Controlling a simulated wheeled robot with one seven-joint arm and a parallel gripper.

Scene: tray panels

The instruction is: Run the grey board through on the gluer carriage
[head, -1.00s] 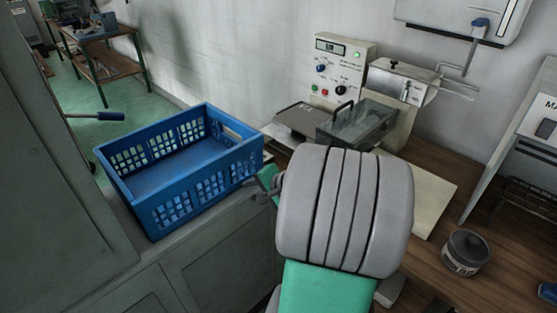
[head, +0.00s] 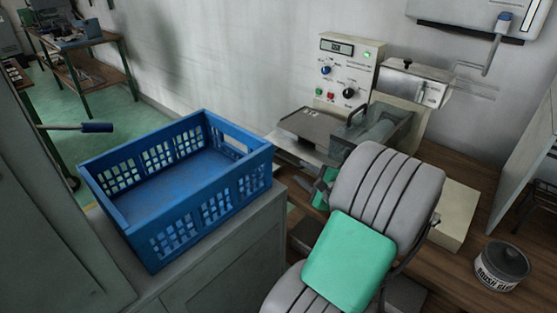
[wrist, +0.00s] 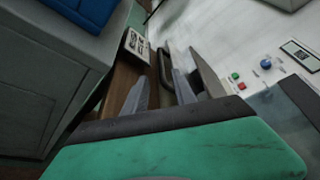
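The gluer (head: 352,72) stands against the wall, with knobs, buttons and a lit green lamp. A flat grey plate (head: 311,125) lies at its front left; I cannot tell whether this is the grey board or part of the carriage. Beside it is a see-through cover with a dark handle (head: 356,114). My gripper (head: 322,186) is low in front of the gluer, partly hidden by my arm. In the wrist view my gripper (wrist: 158,88) has its fingers apart with nothing held. A dark curved handle (wrist: 164,68) shows just beyond the fingers, and a grey panel edge right of them.
An empty blue crate (head: 185,175) sits on the grey cabinet (head: 235,255) at left. A glue tin (head: 500,267) stands on the wooden bench at right, and a pale block (head: 457,215) lies behind my arm. A wall unit hangs at upper right.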

